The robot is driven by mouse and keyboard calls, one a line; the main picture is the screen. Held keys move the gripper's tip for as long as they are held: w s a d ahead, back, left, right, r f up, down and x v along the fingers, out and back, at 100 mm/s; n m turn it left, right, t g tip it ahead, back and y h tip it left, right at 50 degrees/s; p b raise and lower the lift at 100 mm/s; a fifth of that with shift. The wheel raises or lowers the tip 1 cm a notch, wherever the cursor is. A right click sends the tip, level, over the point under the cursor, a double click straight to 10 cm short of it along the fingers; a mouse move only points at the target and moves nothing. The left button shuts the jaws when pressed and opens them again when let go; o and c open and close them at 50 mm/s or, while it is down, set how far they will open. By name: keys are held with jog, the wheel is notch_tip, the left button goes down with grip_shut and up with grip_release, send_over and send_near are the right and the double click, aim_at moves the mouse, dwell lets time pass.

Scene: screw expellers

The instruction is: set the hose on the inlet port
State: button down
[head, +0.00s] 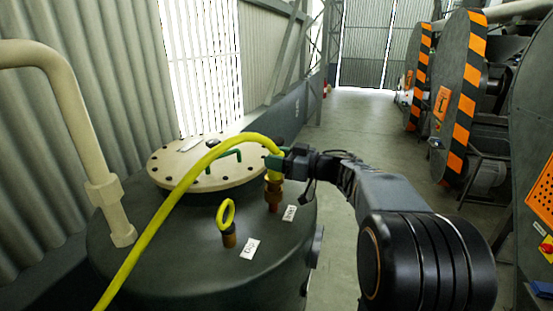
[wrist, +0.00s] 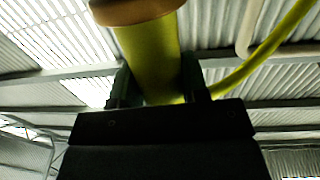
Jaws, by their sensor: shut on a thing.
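The yellow hose (head: 160,212) rises from the lower left in the head view and arches over the tank. My gripper (head: 276,161) is shut on the hose near its end, with a finger on each side in the wrist view (wrist: 156,82). The hose's brass-coloured end fitting (wrist: 138,10) shows at the top of the wrist view. In the head view, brass fittings (head: 273,190) stand in line below the held end, beside a white label (head: 290,212). I cannot tell whether the hose end touches the port there or is seated. The label text is unreadable.
A beige pipe (head: 75,125) stands left. Striped machines (head: 463,90) line the right; the aisle floor is clear.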

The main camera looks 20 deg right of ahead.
jog(key=shift+f+b, duration=0.65)
jog(key=shift+f, duration=0.5)
dwell(0.5)
jog(key=c, duration=0.9)
grip_release()
jog(key=p+v, duration=0.1)
jog(key=v, duration=1)
